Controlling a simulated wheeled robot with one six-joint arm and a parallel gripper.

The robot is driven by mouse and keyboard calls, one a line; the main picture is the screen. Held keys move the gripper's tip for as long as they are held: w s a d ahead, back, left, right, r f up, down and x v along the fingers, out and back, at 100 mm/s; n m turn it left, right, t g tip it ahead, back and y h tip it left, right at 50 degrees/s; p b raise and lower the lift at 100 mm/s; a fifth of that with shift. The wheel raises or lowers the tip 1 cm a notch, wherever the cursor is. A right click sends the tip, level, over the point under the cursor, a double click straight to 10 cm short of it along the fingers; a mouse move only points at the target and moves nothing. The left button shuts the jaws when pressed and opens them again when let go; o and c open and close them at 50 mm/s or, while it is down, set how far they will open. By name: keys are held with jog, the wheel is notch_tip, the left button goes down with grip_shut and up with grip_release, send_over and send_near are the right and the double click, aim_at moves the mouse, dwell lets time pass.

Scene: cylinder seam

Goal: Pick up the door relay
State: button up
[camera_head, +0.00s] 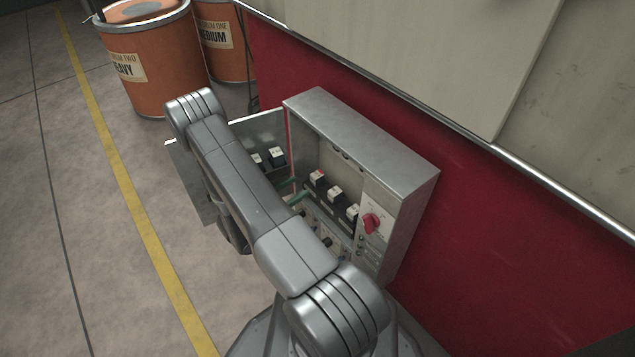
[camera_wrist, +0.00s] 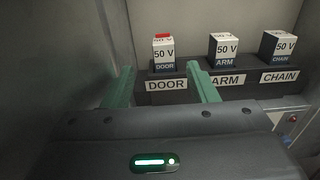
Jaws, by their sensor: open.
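The door relay (camera_wrist: 163,54) is a small white block marked "50 V" with a dark "DOOR" band and a red mark on top. It stands upright on a dark ledge above a DOOR label (camera_wrist: 166,85). It also shows in the head view (camera_head: 318,179), inside the open grey cabinet (camera_head: 397,178). My gripper (camera_wrist: 160,67) is open, with its green fingers to the left and right of the relay in the wrist view and nearer the camera. In the head view my gripper (camera_head: 291,191) reaches into the cabinet, partly hidden by my arm. Contact with the relay is not visible.
An arm relay (camera_wrist: 224,49) and a chain relay (camera_wrist: 281,47) stand to the right on the same ledge. A red knob (camera_head: 371,223) is on the panel at right. The cabinet's open door (camera_head: 262,130) is at left and holds two similar blocks.

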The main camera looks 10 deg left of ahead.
aim_at(313, 180)
jog(key=shift+s+b+x, duration=0.2)
jog(key=shift+b+x, duration=0.7)
jog(key=shift+x, duration=2)
jog(key=shift+d+r, duration=0.1)
jog(key=shift+d, duration=0.1)
jog(key=c, duration=1.1)
